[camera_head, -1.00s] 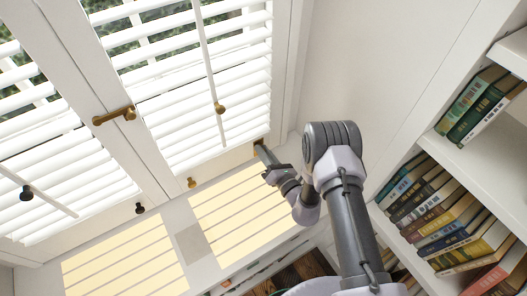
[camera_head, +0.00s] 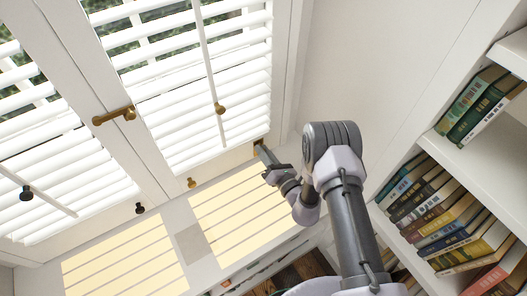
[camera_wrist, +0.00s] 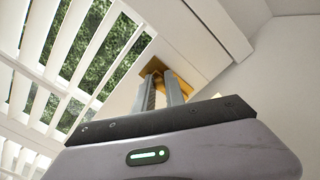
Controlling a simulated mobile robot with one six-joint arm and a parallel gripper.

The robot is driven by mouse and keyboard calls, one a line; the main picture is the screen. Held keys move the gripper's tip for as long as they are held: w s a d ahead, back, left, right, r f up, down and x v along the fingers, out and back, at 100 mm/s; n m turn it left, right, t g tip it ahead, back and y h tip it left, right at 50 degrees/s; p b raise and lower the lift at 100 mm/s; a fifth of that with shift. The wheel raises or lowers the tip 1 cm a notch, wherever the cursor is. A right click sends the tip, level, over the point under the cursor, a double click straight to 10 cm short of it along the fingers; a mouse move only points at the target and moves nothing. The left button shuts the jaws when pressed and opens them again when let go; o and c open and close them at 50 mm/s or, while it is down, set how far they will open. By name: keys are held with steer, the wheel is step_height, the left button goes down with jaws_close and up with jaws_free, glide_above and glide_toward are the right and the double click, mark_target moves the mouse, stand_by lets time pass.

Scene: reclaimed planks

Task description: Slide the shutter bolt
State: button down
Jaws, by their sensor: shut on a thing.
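The shutter bolt is a small brass piece at the lower right corner of the right shutter panel. It shows in the wrist view (camera_wrist: 154,66) beyond my fingertips, and only a sliver of it shows in the head view (camera_head: 257,142). My gripper (camera_head: 259,149) reaches up to it from the right. In the wrist view my gripper (camera_wrist: 165,76) has its two fingers closed on the brass bolt. The fingers hide part of the bolt, and I cannot tell how far it is slid.
A brass latch (camera_head: 114,116) sits on the middle stile between the panels. Brass knobs (camera_head: 219,108) and dark knobs (camera_head: 26,193) are on the shutters. A bookshelf (camera_head: 480,165) with several books stands at the right. The sill lies below the shutters.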

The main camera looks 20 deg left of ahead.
step_height(320, 180, down, 3)
steer(key=shift+s+r+b, duration=0.1)
steer(key=shift+r+b, duration=0.1)
steer(key=shift+b, duration=0.85)
steer(key=shift+r, duration=0.1)
steer(key=c, duration=1.4)
jaws_free()
steer(key=p+v, duration=0.5)
steer(key=v, duration=1.2)
steer(key=shift+d, duration=0.25)
